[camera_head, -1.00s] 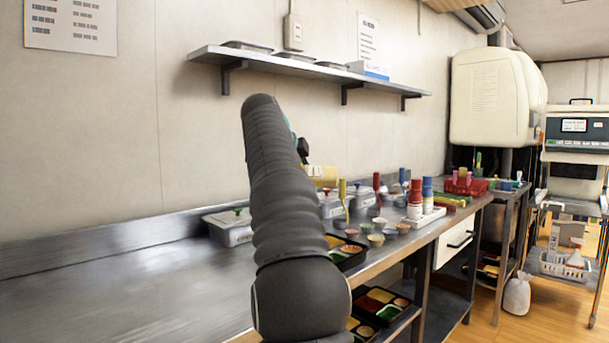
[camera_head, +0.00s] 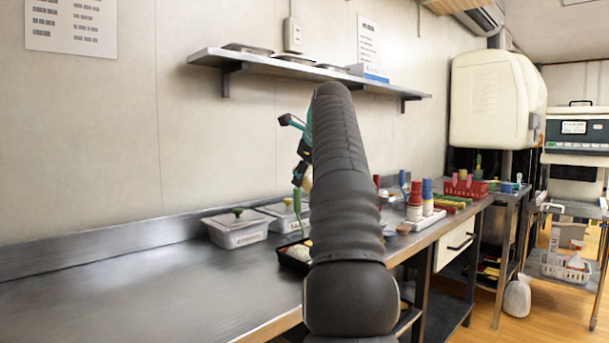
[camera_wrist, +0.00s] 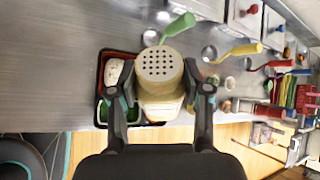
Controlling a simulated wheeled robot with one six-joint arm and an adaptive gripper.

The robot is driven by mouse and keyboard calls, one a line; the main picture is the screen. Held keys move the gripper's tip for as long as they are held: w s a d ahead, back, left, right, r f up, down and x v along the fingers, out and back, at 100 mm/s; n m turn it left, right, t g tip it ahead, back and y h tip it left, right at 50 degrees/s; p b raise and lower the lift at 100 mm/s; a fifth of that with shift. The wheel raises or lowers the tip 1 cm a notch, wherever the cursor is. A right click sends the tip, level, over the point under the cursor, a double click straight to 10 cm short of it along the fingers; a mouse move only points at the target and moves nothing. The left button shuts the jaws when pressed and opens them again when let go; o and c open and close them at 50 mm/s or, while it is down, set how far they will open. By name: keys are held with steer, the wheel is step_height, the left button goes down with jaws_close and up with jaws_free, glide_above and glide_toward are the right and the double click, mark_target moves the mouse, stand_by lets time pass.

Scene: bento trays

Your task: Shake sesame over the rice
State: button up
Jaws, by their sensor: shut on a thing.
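My gripper (camera_wrist: 163,92) is shut on a cream shaker (camera_wrist: 161,101) with a round, perforated top. The perforated top faces the wrist camera. A black bento tray (camera_wrist: 101,74) with a red inside lies beyond the shaker, which covers its middle. White rice (camera_wrist: 115,71) shows in the tray's upper left, with a green compartment below it. In the head view, the tray (camera_head: 283,262) and rice (camera_head: 299,252) sit on the counter left of my arm. My gripper (camera_head: 302,170) is partly hidden behind my arm there. No falling sesame can be made out.
Lidded steel containers (camera_head: 236,230) stand along the back of the counter. A green-handled utensil (camera_wrist: 178,27) is close to the shaker's upper side. Red-topped and blue-topped bottles (camera_head: 415,196) stand to the right. The counter's left part (camera_head: 130,290) is clear.

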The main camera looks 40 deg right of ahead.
steer(key=m+t+y, duration=0.2)
steer(key=t, duration=0.1)
steer(key=shift+s+r+y+b, duration=0.1)
steer(key=shift+r+y+b, duration=0.2)
steer(key=shift+b, duration=0.05)
steer(key=shift+r+m+t+y+b, duration=0.3)
steer(key=shift+m+t+y, duration=0.3)
steer(key=shift+t, duration=0.3)
